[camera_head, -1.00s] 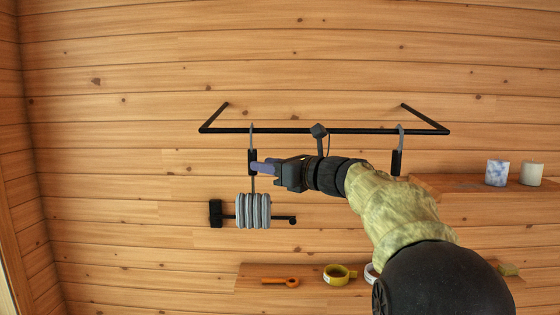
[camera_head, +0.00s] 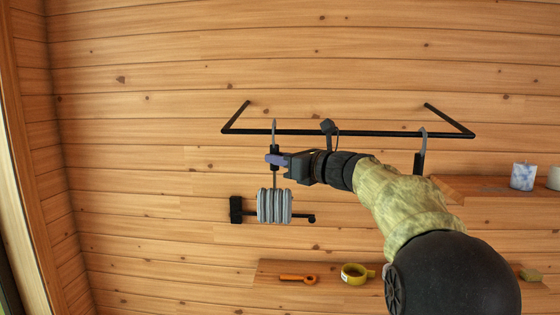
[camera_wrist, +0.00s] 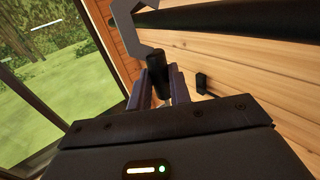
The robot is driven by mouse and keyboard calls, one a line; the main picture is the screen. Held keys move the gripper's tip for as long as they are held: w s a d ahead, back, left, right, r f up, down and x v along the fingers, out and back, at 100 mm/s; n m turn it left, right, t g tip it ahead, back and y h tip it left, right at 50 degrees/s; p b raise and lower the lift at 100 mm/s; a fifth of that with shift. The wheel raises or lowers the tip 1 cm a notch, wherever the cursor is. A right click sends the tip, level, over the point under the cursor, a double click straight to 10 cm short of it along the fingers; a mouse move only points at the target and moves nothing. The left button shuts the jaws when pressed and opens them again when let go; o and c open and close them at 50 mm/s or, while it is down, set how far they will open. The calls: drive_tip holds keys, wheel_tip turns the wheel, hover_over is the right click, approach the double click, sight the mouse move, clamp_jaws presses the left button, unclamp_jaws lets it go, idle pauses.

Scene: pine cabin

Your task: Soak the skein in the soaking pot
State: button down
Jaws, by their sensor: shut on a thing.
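The grey skein (camera_head: 275,206) hangs in a bundle on a black wall peg (camera_head: 304,218), below my gripper. My gripper (camera_head: 273,160) is shut on the black handle (camera_wrist: 158,75) of a hooked tool in front of the wall. The tool's grey hook (camera_wrist: 143,22) shows above the handle and is at the black rail (camera_head: 350,133). A thin shaft runs down from the handle to the skein; I cannot tell whether it touches it. The soaking pot is not in view.
A second hooked tool (camera_head: 420,160) hangs farther right on the rail. The lower shelf (camera_head: 330,285) holds an orange tool (camera_head: 298,279) and a yellow ring-shaped item (camera_head: 356,274). Cups (camera_head: 523,176) stand on the right shelf. A window (camera_wrist: 50,70) is at left in the wrist view.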

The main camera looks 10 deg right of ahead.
drive_tip(key=shift+r, duration=0.5)
drive_tip(key=shift+s+a+f+b, duration=0.1)
drive_tip(key=shift+s+b, duration=0.2)
drive_tip(key=shift+s, duration=0.15)
drive_tip(key=s+a+b, duration=0.2)
drive_tip(key=s+b, duration=0.2)
drive_tip(key=s, duration=0.2)
idle(0.4)
drive_tip(key=shift+w, duration=0.1)
